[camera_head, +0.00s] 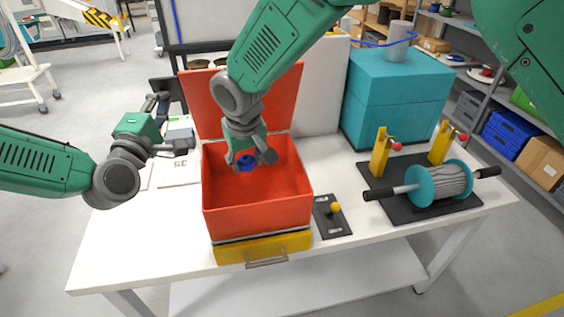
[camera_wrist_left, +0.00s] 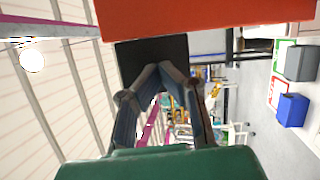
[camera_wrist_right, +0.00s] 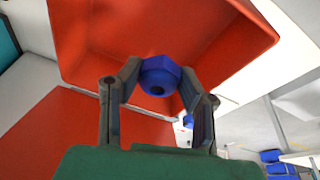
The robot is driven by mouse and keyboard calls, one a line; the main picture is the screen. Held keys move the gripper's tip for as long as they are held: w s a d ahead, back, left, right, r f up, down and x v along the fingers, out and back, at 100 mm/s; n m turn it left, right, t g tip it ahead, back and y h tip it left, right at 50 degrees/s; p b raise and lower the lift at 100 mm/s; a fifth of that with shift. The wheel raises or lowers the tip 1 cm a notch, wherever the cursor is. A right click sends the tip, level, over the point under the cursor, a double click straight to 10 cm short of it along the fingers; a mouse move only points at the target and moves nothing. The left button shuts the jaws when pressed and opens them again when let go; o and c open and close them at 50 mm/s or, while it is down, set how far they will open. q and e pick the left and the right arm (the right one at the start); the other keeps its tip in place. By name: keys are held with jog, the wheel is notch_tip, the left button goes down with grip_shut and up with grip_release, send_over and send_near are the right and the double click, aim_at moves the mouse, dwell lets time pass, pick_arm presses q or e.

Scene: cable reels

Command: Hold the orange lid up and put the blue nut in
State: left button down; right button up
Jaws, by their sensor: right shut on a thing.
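The orange-red box (camera_head: 257,216) stands on the table. Its orange lid (camera_head: 288,95) stands raised at the back and shows at the top of the left wrist view (camera_wrist_left: 210,14). My right gripper (camera_head: 250,160) is shut on the blue nut (camera_head: 247,163) over the box's open top. The nut sits between the fingertips in the right wrist view (camera_wrist_right: 158,77). My left gripper (camera_head: 176,122) is left of the lid, with nothing visible held. Its fingers look apart in the head view but close together in the left wrist view. My right arm partly hides the lid.
A yellow drawer (camera_head: 285,244) lies under the box. A black plate with a yellow knob (camera_head: 335,208) lies right of it. A cable reel (camera_head: 440,184) on a black base and a teal box (camera_head: 395,100) stand further right. The table's front left is clear.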

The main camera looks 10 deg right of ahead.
jog(key=shift+w+a+f, duration=0.2)
jog(key=shift+a+f, duration=0.05)
jog(key=shift+a, duration=0.1)
jog(key=shift+f, duration=6.7)
jog(key=o, duration=1)
